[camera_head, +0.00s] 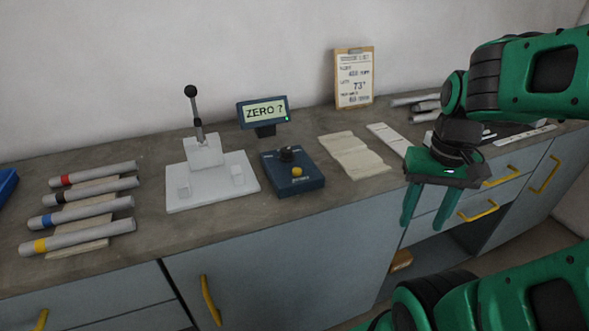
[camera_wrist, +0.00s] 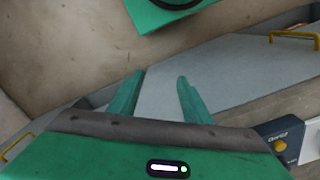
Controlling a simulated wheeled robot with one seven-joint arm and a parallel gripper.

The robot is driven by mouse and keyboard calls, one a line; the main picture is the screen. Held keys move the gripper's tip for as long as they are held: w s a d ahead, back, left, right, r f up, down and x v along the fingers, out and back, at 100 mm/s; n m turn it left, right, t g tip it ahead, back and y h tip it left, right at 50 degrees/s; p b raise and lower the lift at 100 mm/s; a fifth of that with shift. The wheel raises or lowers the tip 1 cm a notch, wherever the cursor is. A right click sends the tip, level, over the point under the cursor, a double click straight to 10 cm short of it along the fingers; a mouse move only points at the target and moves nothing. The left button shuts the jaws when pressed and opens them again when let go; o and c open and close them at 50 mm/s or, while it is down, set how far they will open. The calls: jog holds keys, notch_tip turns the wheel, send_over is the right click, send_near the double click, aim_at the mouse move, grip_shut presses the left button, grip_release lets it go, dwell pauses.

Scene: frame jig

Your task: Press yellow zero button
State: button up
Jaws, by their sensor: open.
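The yellow button (camera_head: 297,171) sits on top of a dark blue control box (camera_head: 309,184), in front of a black knob (camera_head: 288,154). The display (camera_head: 263,110) behind the box reads "ZERO ?". My gripper (camera_head: 425,222) hangs with fingers pointing down, to the right of the box and in front of the counter's edge. Its fingers are apart and empty. In the wrist view the fingers (camera_wrist: 160,88) show open, and the yellow button (camera_wrist: 280,146) and part of the box (camera_wrist: 272,131) show at the lower right edge.
A white jig (camera_head: 212,185) with an upright lever stands left of the box. Several banded tubes (camera_head: 85,219) lie on a rack at the far left. A beige folded sheet (camera_head: 353,155) lies right of the box. A clipboard (camera_head: 354,78) leans on the wall. Yellow handles (camera_head: 210,299) stick out from cabinet fronts.

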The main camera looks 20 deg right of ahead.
grip_shut()
dwell(1.7)
